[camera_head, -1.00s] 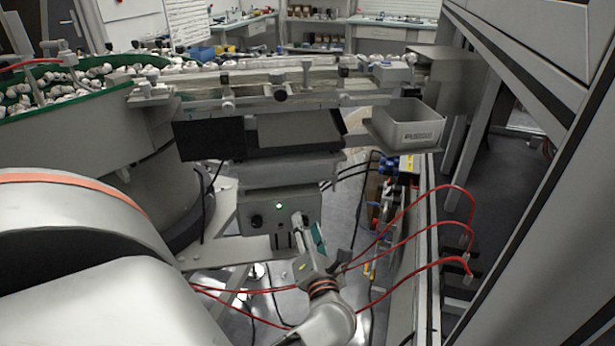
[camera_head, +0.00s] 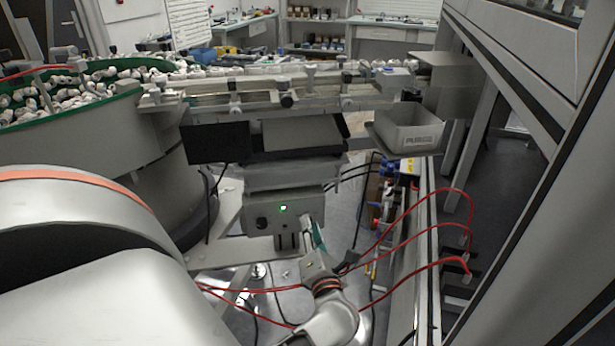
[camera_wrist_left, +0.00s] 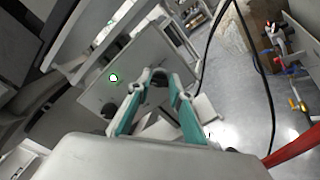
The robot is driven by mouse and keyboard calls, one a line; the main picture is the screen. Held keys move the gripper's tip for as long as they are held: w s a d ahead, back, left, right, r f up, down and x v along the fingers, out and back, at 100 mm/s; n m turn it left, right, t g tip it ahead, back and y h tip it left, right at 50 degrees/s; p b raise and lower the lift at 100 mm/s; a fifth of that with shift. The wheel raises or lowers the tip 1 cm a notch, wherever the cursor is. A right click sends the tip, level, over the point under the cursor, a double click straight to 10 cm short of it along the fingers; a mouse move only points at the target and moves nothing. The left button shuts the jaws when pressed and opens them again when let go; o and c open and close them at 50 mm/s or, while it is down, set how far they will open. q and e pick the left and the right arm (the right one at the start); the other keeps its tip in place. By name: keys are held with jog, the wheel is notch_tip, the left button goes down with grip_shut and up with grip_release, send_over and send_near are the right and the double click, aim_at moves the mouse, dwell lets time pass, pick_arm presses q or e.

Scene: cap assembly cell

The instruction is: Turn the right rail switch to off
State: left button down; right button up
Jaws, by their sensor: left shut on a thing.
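The grey control box (camera_head: 284,212) hangs under the rail and carries a green lit lamp (camera_head: 282,208) and a dark knob (camera_head: 262,222) at its left. My left gripper (camera_head: 306,222) is at the right part of the box front. In the left wrist view, its teal fingers (camera_wrist_left: 157,84) close on a small dark part at the panel, which I take as the right rail switch. The fingers mostly hide this switch, so its pointing direction cannot be read. The lit lamp (camera_wrist_left: 113,77) shows left of the fingers. My right gripper is not in view.
A green-rimmed feeder bowl (camera_head: 120,120) with white caps stands at left. A grey PURGE bin (camera_head: 408,138) hangs at the rail's right end. Red hoses (camera_head: 405,235) loop right of my left arm, near a frame post. Dark cables hang beside the box.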

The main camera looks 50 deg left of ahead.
pick_arm(q)
jog(key=m+p, duration=0.7)
jog(key=shift+f, duration=0.1)
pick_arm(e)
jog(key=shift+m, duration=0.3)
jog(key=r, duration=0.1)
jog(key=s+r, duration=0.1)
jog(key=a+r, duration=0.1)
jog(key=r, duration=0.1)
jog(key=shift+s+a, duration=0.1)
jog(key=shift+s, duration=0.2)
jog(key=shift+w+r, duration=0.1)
pick_arm(q)
jog(key=shift+f, duration=0.1)
jog(key=c, duration=1.8)
grip_release()
jog(key=shift+d, duration=0.1)
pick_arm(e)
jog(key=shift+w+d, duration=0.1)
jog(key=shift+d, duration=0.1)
